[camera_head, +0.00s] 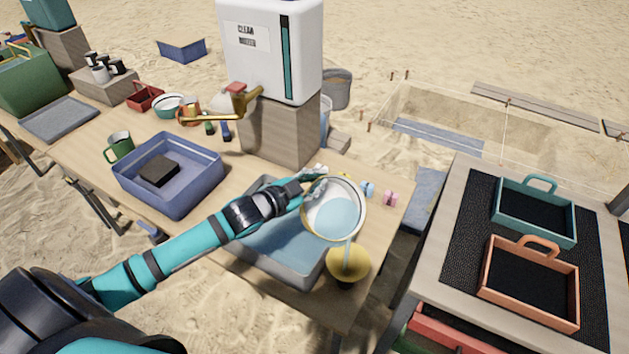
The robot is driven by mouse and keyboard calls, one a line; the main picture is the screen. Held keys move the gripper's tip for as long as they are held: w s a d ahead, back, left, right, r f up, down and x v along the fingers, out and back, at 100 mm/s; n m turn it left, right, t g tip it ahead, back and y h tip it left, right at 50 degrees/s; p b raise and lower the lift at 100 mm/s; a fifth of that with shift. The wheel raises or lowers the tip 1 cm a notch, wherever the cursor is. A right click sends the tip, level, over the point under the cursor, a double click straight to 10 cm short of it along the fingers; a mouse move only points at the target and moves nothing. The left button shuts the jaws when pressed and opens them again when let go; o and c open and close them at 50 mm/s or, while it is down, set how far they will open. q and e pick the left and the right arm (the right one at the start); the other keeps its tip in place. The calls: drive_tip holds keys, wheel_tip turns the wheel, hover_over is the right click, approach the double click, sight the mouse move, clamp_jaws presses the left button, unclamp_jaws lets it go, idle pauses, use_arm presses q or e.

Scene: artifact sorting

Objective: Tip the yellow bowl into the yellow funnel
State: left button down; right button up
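My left gripper (309,184) is shut on the rim of the yellow bowl (346,188), at the bowl's upper left side. The bowl shows a pale inside with a thin yellowish rim and holds light blue water. It is tilted toward the front, above the table. A thin stream of water runs from its lower lip down to the yellow funnel (348,262). The funnel sits upright near the table's front right edge, over a dark base. The stream's end inside the funnel is hard to make out. My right gripper is not in view.
A grey-blue basin (292,272) lies under my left arm, beside the funnel. A blue tub (205,190) with a dark block (159,171) stands left. A white water tank (268,50) with a brass tap (237,100) stands behind. Small coloured pieces (368,189) lie right of the bowl.

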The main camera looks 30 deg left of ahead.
use_arm(q)
drive_tip(key=shift+s+d+f+m+t+y+b, duration=0.1)
drive_tip(key=shift+s+d+f+m+t+b, duration=0.2)
drive_tip(key=shift+b, duration=0.45)
drive_tip(key=shift+s+d+f+m+t+y+b, duration=0.1)
drive_tip(key=shift+d+m+b, duration=0.25)
drive_tip(key=shift+b, duration=0.35)
drive_tip(key=shift+s+d+f+m+t+y+b, duration=0.15)
drive_tip(key=shift+d+m+b, duration=0.2)
drive_tip(key=shift+b, duration=0.4)
drive_tip(key=shift+s+d+f+m+t+b, duration=0.15)
drive_tip(key=shift+s+d+m+b, duration=0.3)
drive_tip(key=shift+b, duration=0.55)
drive_tip(key=shift+s+d+m+t+b, duration=0.2)
drive_tip(key=shift+d+m+b, duration=0.35)
drive_tip(key=shift+b, duration=0.45)
drive_tip(key=shift+s+d+f+m+t+b, duration=0.15)
drive_tip(key=shift+s+d+m+b, duration=0.35)
drive_tip(key=shift+b, duration=0.5)
wheel_tip(320, 180, up, 6)
drive_tip(key=s+d+n+g+h+p, duration=0.1)
drive_tip(key=n+p, duration=0.9)
drive_tip(key=p, duration=1.1)
drive_tip(key=d+g+h, duration=0.1)
drive_tip(key=g+h, duration=0.1)
drive_tip(key=g, duration=0.1)
drive_tip(key=shift+s+d+g+p, duration=0.15)
drive_tip(key=shift+d+g+p, duration=0.15)
drive_tip(key=shift+g+p, duration=0.1)
